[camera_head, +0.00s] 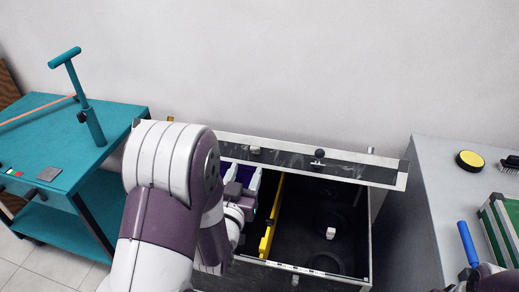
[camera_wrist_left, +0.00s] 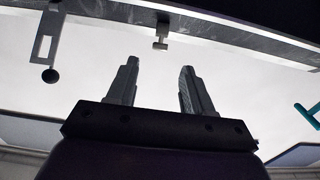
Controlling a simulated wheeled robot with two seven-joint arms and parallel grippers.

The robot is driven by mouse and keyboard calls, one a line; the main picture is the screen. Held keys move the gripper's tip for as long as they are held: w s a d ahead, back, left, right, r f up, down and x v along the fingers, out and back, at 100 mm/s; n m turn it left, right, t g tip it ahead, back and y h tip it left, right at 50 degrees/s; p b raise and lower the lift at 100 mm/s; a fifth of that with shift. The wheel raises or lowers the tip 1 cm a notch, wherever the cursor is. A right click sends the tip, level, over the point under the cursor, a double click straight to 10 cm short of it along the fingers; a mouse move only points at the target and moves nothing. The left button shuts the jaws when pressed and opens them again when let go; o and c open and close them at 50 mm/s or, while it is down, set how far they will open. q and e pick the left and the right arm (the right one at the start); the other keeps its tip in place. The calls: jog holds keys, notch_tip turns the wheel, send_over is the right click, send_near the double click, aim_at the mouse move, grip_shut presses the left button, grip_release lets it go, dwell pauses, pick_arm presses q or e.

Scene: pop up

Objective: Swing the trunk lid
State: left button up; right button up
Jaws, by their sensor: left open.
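The trunk (camera_head: 365,250) is a dark open box in the middle of the head view. Its lid (camera_head: 370,172) stands raised along the back, a dark panel with a pale frame and small latch fittings. The lid also crosses the top of the left wrist view (camera_wrist_left: 235,30), with fittings hanging from it. My left gripper (camera_head: 243,174) is over the left part of the trunk, in front of the lid. In the wrist view its two fingers (camera_wrist_left: 160,66) are apart with nothing between them, and the lid edge shows beyond the tips. My left arm hides the trunk's left side.
A yellow divider (camera_head: 272,218) and a small white object (camera_head: 331,233) show inside the trunk. A teal cart (camera_head: 50,130) with an upright T-handle (camera_head: 92,120) stands at left. A grey table (camera_head: 430,185) at right holds a yellow-black disc (camera_head: 470,159) and a blue-handled tool (camera_head: 467,243).

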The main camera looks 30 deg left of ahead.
aim_at(255, 150)
pick_arm(q)
jog(key=x, duration=0.9)
jog(key=shift+w+a+f, duration=0.1)
jog(key=shift+w, duration=0.15)
jog(key=shift+s, duration=0.1)
grip_shut()
